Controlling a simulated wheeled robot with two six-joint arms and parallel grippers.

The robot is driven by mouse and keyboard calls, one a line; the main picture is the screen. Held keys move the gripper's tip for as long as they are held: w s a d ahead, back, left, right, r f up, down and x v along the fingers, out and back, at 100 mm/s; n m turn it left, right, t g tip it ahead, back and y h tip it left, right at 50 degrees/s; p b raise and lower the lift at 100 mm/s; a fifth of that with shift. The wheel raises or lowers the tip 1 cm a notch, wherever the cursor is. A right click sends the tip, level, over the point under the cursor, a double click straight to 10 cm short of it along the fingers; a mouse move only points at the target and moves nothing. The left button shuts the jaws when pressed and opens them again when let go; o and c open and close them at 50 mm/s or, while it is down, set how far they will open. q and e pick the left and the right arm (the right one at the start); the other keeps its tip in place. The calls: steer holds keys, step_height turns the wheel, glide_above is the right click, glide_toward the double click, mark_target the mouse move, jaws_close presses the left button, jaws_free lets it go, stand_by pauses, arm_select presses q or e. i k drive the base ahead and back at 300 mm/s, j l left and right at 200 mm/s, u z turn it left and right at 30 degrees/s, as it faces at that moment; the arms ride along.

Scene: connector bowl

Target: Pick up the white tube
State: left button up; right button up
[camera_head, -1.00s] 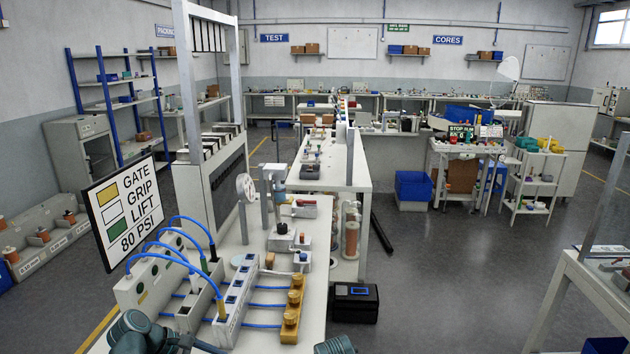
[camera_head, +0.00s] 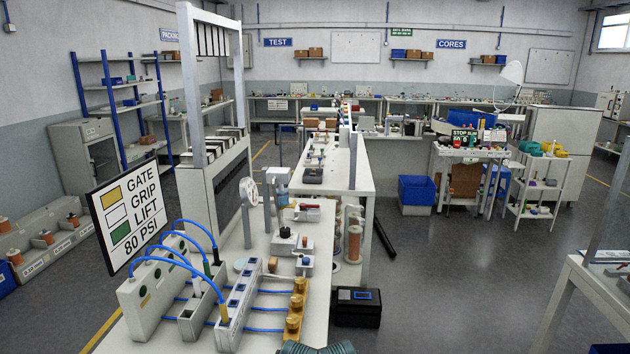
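I cannot make out a white tube in the head view. Several blue tubes (camera_head: 168,262) arch between white connector blocks on the near bench; one white block (camera_head: 238,305) has a row of sockets. Yellow-brass fittings (camera_head: 295,308) stand at the right end of straight blue lines. Neither of my grippers is in view. Only a dark piece of my arm shows at the bottom edge, in the middle.
The near bench (camera_head: 262,243) carries a sign reading GATE GRIP LIFT 80 PSI (camera_head: 131,212) and a tall white frame (camera_head: 192,110). A black box (camera_head: 357,307) stands on the floor to its right. Open floor (camera_head: 450,270) lies right of that. Another table (camera_head: 590,285) stands at the right edge.

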mark_target(197, 289)
steer(key=i+j+u, duration=0.1)
steer(key=u, duration=0.35)
steer(key=i+u, duration=0.25)
steer(key=u, duration=0.15)
